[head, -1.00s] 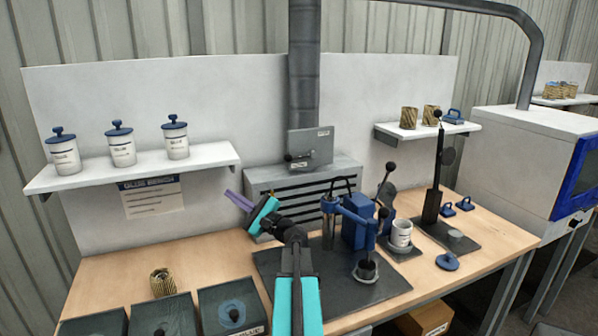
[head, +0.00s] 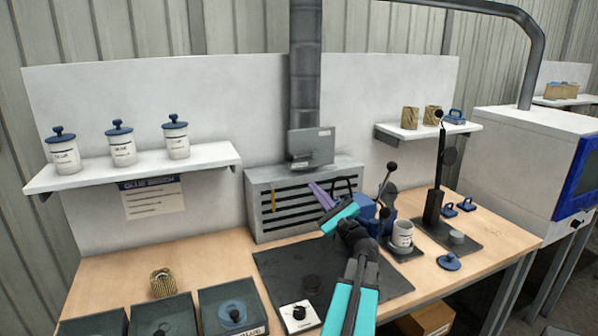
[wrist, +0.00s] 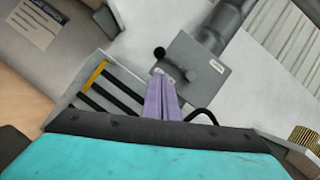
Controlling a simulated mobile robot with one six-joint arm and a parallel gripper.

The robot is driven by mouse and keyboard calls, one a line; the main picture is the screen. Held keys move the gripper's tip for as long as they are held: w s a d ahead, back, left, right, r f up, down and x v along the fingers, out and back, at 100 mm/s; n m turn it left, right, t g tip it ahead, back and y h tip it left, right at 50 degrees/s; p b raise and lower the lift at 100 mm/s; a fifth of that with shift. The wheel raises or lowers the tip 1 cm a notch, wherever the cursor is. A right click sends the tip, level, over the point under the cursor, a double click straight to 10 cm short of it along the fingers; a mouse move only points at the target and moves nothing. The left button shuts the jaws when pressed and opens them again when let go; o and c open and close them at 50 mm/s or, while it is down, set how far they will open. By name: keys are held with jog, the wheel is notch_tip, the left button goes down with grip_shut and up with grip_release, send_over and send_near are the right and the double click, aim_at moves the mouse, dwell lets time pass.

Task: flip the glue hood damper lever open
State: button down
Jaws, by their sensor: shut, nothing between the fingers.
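The damper plate (head: 318,143) is grey and sits at the foot of the duct, above the slatted glue hood (head: 252,212). In the wrist view, the plate (wrist: 211,80) carries a short lever ending in a black knob (wrist: 159,53) off its left edge. In the head view the lever is small and hard to read. My gripper (head: 314,187) has its purple fingers together and empty, in front of the hood and below the plate. In the wrist view the fingertips (wrist: 160,74) appear just below the knob and overlap the plate's edge; I cannot tell whether they touch.
White canisters (head: 121,144) line the left shelf. Dark bins (head: 162,318) are at front left. Bench between bins and hood is mostly clear.

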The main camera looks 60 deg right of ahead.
aim_at(302, 156)
jog(key=shift+w, duration=0.2)
jog(key=p+x, duration=0.3)
jog(key=x, duration=0.6)
jog(key=shift+w+r, duration=0.2)
jog(key=shift+w, duration=0.15)
jog(key=shift+d, duration=0.15)
jog(key=shift+r+m, duration=0.15)
jog(key=shift+m, duration=0.25)
